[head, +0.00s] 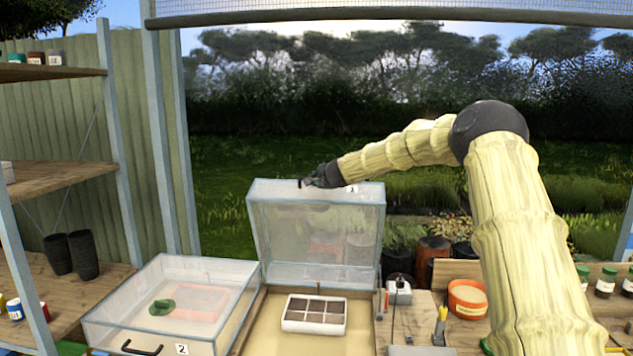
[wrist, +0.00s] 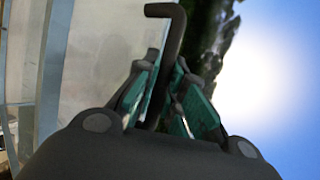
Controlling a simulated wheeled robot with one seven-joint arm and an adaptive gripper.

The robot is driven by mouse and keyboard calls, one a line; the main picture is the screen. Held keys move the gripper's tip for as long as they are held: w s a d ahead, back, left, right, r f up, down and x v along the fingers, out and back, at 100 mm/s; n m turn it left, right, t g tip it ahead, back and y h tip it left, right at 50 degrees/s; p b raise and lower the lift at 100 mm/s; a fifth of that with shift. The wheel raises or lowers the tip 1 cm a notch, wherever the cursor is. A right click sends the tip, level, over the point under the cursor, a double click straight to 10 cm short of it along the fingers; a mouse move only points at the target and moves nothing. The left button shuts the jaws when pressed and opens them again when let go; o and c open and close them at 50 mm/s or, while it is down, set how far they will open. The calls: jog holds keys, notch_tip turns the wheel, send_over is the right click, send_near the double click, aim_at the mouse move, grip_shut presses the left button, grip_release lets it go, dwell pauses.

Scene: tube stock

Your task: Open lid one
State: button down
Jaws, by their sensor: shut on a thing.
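Lid one (head: 318,235) is a clear box-shaped cover with a small "1" label near its top right. It stands raised, about upright, behind a wooden base that holds a white tray (head: 313,328) with dark cells. My gripper (head: 312,180) is at the top edge of the lid. In the wrist view, my gripper (wrist: 172,105) has green-padded fingers shut on the lid's dark bent handle (wrist: 165,12). The clear lid panel (wrist: 95,50) lies left of the fingers there.
A second clear cover, lid two (head: 110,310), is down at the left, with a green thing under it. An orange pot (head: 467,299), a white device (head: 399,292) and jars (head: 605,282) stand at the right. Shelves (head: 60,175) rise at the far left.

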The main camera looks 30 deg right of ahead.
jog(key=c, duration=1.8)
grip_release()
jog(key=shift+f, duration=0.1)
jog(key=shift+o, duration=0.2)
jog(key=shift+s, duration=0.1)
jog(key=v, duration=1.1)
jog(key=shift+s, duration=0.35)
jog(key=shift+a, duration=0.1)
